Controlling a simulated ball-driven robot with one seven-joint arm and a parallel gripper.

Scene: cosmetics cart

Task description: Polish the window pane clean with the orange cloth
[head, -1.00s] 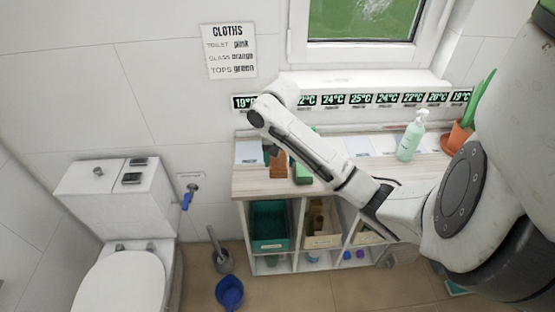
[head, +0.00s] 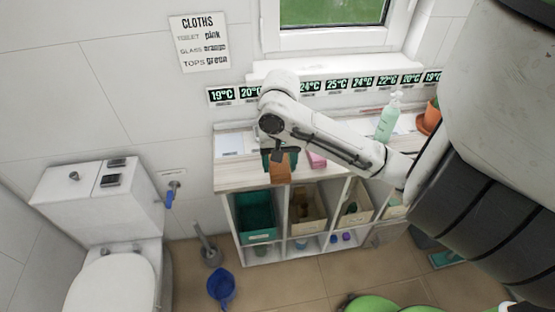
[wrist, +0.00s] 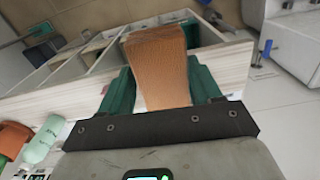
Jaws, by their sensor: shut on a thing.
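My gripper (head: 279,157) is shut on the orange cloth (head: 281,171), above the front edge of the wooden counter. In the wrist view the orange cloth (wrist: 158,58) sticks out between the green fingers of my gripper (wrist: 161,88). The window pane (head: 328,10) is green, up behind the counter and well apart from the cloth. Only its lower part shows, so its upper part is out of view. A pink cloth (head: 316,160) lies on the counter just right of my gripper, partly hidden by my arm.
A soap bottle (head: 387,122) and a plant pot (head: 430,116) stand on the counter's right. Bins, including a green one (head: 256,238), fill the shelf below. A cloth sign (head: 200,42) hangs above.

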